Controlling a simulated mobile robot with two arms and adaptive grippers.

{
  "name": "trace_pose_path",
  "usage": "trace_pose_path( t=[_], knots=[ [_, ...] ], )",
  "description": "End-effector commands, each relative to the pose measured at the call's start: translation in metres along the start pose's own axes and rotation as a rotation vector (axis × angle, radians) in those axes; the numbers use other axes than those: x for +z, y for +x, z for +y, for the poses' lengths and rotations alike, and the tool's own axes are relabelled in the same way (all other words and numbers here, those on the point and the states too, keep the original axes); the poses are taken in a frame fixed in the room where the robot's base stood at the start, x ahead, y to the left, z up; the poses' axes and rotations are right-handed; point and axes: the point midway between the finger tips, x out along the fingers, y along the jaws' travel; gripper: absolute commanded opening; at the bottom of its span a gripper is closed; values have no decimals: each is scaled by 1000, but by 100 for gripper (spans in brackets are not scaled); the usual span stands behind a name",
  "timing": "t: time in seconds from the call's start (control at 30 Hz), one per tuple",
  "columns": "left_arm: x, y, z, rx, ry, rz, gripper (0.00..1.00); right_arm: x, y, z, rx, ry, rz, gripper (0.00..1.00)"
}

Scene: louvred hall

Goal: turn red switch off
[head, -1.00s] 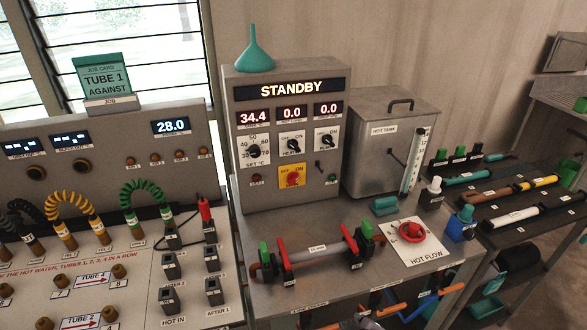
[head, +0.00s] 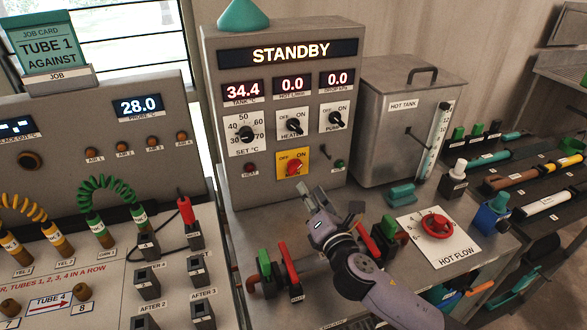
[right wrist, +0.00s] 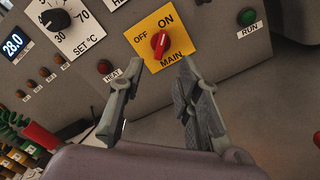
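The red switch (head: 293,165) is a rotary knob on a yellow plate marked OFF on the left and ON on the right, low on the front of the grey console (head: 225,120). It also shows in the right wrist view (right wrist: 160,43), labelled MAIN, and its handle appears turned towards ON. My right gripper (head: 313,188) is in front of and below the switch, apart from it. In the right wrist view its two fingers (right wrist: 158,76) are spread with nothing between them, just short of the plate. My left gripper is not in view.
The HEATER knob (head: 294,125) and PUMP knob (head: 335,119) are above the switch; a green RUN button (right wrist: 247,17) is to its right. Red-handled valves (head: 289,268) stand on the bench below. The HOT FLOW wheel (head: 437,225) and hot tank (head: 400,130) are to the right.

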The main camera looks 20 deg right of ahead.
Motion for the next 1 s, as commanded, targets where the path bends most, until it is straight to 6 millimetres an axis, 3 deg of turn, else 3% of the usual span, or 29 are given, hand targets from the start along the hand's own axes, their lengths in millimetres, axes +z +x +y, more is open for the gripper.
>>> trace_pose_path(
  t=[0.1, 0.2, 0.3, 0.53, 0.63, 1.0],
  knots=[
    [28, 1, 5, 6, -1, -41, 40, 0, 15, 0, 0, 2, -2, 31],
    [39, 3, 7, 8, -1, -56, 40, 0, 30, -1, -2, 2, -3, 31],
    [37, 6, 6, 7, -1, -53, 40, 0, 43, -1, -1, 3, -3, 31],
    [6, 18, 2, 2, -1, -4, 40, -1, 76, -2, -2, 3, -2, 31],
    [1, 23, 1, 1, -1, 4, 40, 0, 90, -1, -2, 5, -3, 31],
    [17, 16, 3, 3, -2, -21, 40, 0, 90, 0, -2, 4, 0, 31]
  ],
)
